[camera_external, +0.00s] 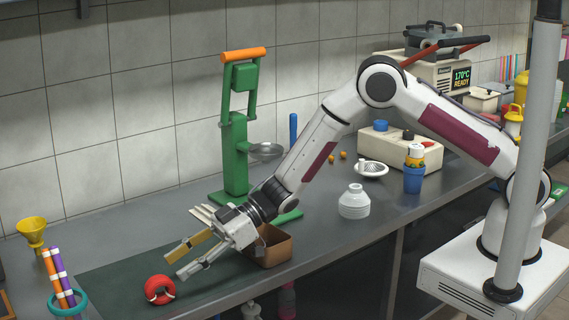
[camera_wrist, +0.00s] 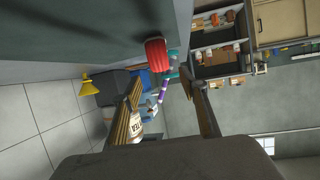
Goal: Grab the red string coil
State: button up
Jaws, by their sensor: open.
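The red string coil (camera_external: 159,281) is a thick red ring with pale bands, lying on the dark green mat (camera_external: 118,283) at the front left of the counter. My gripper (camera_external: 174,268) is open and empty, with its fingers pointing down and left toward the coil. In the external view the fingertips are just above and right of the coil, apart from it. In the wrist view the coil (camera_wrist: 156,53) shows as a ribbed red shape beyond the two spread fingers (camera_wrist: 163,88), nearer the left finger's side.
A brown open box (camera_external: 272,249) stands right beside my gripper. A green press (camera_external: 236,155) with an orange handle stands behind. A teal ring holder (camera_external: 68,305) with orange and purple sticks and a yellow funnel (camera_external: 32,230) are at left.

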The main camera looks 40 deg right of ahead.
aim_at(162, 277)
jog(key=shift+x, duration=0.75)
jog(key=shift+a, duration=0.1)
jog(key=shift+x, duration=2.55)
jog(key=c, duration=1.2)
